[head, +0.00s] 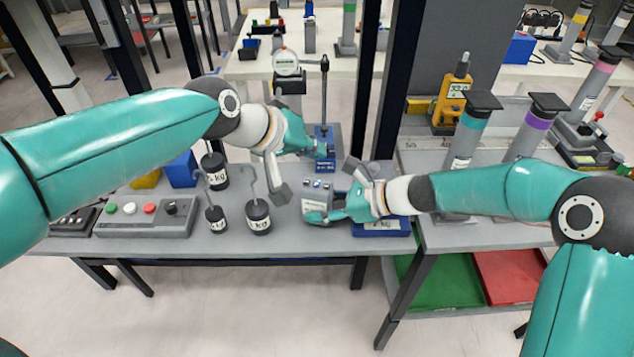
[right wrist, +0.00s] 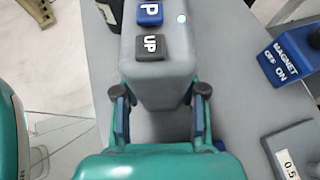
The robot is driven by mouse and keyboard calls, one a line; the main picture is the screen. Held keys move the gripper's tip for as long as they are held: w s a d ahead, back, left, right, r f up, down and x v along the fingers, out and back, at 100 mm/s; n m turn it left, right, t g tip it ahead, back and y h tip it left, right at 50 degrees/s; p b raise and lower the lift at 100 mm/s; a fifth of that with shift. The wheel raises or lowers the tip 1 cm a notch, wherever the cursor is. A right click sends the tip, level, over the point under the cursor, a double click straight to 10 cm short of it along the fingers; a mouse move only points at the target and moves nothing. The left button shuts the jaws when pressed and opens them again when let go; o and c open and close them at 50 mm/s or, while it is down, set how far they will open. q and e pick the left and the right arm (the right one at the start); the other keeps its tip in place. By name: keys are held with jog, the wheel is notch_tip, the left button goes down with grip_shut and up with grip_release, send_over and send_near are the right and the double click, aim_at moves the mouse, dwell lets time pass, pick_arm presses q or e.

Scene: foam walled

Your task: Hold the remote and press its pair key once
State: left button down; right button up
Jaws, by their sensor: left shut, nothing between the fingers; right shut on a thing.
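The remote (head: 318,186) is a grey box with small keys on top, over the middle of the grey table. My right gripper (head: 325,215) is shut on its near end. In the right wrist view the remote (right wrist: 165,80) sits between the two fingers of the right gripper (right wrist: 161,110). A dark key (right wrist: 151,47) reads UP, and a blue key (right wrist: 149,12) beyond it shows a P. The top edge cuts the rest off. A small light (right wrist: 182,18) glows beside the keys. My left gripper (head: 319,151) is shut and empty, just beyond and above the remote in the head view.
Hooked weights (head: 258,217) stand left of the remote. A button box (head: 175,218) lies further left. A blue magnet base (right wrist: 287,55) with OFF and ON marks is at the right. A dial gauge (head: 285,63) stands behind the left gripper.

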dwell(0.4)
jog(key=o, duration=0.9)
jog(key=shift+o, duration=0.2)
